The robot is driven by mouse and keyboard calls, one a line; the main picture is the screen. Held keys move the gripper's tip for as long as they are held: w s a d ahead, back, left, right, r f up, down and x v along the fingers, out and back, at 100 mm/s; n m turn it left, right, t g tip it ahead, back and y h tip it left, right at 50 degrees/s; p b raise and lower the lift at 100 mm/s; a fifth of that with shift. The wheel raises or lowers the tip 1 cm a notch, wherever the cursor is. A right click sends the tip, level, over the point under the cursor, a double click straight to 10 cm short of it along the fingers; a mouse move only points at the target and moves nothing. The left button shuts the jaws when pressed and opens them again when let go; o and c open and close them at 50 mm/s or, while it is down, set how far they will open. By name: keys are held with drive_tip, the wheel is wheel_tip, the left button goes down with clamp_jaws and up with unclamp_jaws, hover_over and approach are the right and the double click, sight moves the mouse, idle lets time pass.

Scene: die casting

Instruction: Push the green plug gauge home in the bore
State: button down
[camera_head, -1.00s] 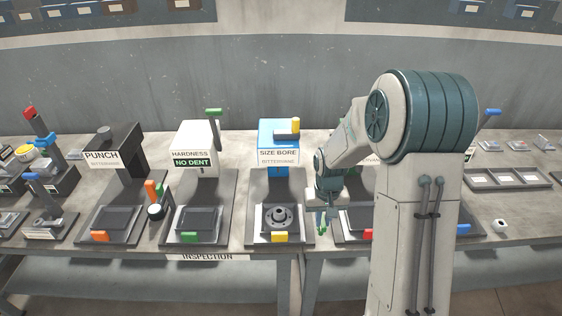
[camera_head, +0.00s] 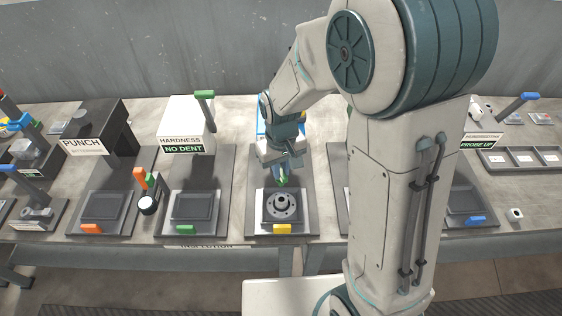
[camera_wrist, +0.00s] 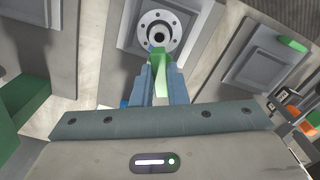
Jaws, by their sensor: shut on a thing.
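The flanged round part with the bore (camera_head: 281,203) sits on the size bore station's plate, behind a yellow tab. In the wrist view its flange with bolt holes and dark central bore (camera_wrist: 160,37) lies just beyond my fingertips. My gripper (camera_head: 283,176) is above and behind the part in the head view. In the wrist view my gripper (camera_wrist: 160,75) is shut on the green plug gauge (camera_wrist: 161,60), whose tip is close to the bore. The gauge (camera_head: 283,181) looks apart from the part, above it; the exact gap cannot be told.
The hardness station (camera_head: 188,135) and punch station (camera_head: 100,148) stand to the left, with an orange-handled tool (camera_head: 143,185) between them. My arm hides much of the size bore station and the station to its right. The bench front edge is clear.

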sight(282, 182)
drive_tip(key=shift+d, duration=0.15)
drive_tip(key=shift+f+b, duration=0.25)
drive_tip(key=shift+b, duration=0.05)
drive_tip(key=shift+f+b, duration=2.2)
drive_tip(key=shift+f, duration=0.5)
drive_tip(key=shift+f+b, duration=1.95)
drive_tip(key=shift+f, duration=0.15)
drive_tip(key=c, duration=1.4)
unclamp_jaws()
drive_tip(key=shift+r, duration=0.1)
drive_tip(key=shift+o, duration=0.2)
wheel_tip(282, 182, up, 14)
drive_tip(key=shift+s+f, duration=0.1)
